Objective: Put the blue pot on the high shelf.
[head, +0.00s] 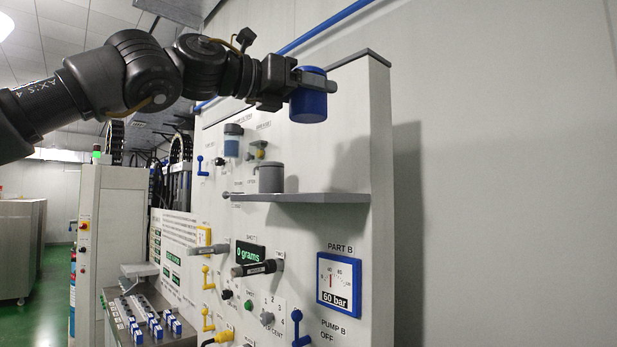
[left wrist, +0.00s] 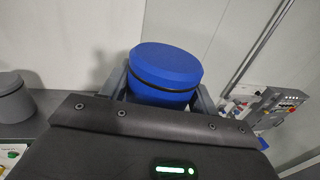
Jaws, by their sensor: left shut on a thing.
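The blue pot (head: 308,105) is a short cylinder with a blue lid. My left gripper (head: 318,82) is shut on it and holds it upright in the air, in front of the panel's upper part. In the left wrist view the blue pot (left wrist: 165,68) sits between the two fingers, with a dark band below its lid. A grey shelf (head: 320,198) juts from the panel below the held pot, with a clear gap between them. A grey pot (head: 271,179) stands on the shelf's left part; it also shows in the left wrist view (left wrist: 12,98). My right gripper is not in view.
The shelf's right part is bare. A blue pipe (head: 325,25) runs behind. A grey wall is at right.

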